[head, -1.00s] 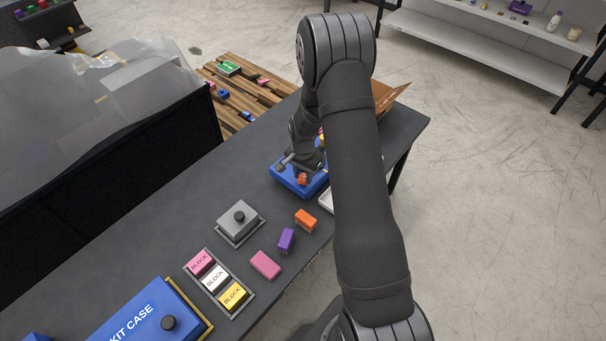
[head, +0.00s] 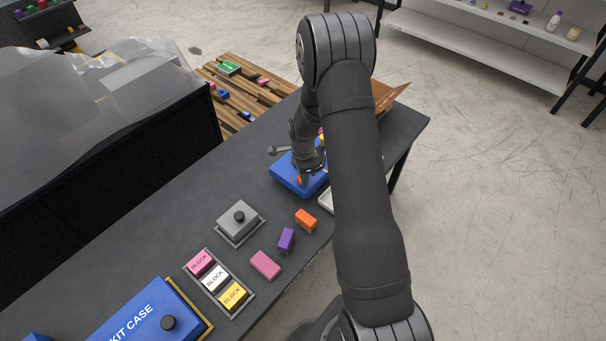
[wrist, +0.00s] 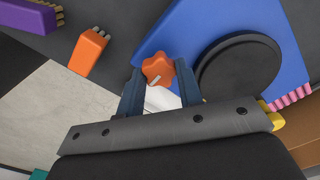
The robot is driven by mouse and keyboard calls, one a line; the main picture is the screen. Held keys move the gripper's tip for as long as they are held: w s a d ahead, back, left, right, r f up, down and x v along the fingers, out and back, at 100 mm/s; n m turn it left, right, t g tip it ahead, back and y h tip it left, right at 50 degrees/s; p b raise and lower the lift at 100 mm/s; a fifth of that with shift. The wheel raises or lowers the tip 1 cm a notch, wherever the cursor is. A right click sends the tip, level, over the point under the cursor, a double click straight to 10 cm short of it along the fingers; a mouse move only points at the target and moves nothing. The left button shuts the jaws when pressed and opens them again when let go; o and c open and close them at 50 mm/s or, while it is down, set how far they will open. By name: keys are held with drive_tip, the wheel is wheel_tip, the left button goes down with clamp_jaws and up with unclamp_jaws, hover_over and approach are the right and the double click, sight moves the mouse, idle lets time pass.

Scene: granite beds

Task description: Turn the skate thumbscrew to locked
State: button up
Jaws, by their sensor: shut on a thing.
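The skate is a blue block (head: 288,179) on the dark table in the head view, partly hidden by my arm. In the wrist view its blue body (wrist: 210,25) carries a round black disc (wrist: 238,70). The thumbscrew is an orange lobed knob (wrist: 157,68) with a pale mark, at the skate's edge. It also shows small in the head view (head: 300,180). My gripper (wrist: 160,82) is shut on the thumbscrew, a finger on each side of it. I cannot read its lock position.
An orange block (head: 306,219), a purple block (head: 286,239) and a pink block (head: 265,264) lie nearer on the table. A grey box with a black knob (head: 239,220), a tray of labelled blocks (head: 247,304) and a blue kit case (head: 125,325) stand left of them.

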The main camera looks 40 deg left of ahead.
idle(0.4)
drive_tip(key=o, duration=1)
wheel_tip(320, 180, up, 18)
drive_tip(key=shift+f, duration=0.25)
drive_tip(key=shift+f, duration=0.15)
wheel_tip(320, 180, down, 17)
drive_tip(key=shift+f, duration=0.1)
idle(0.4)
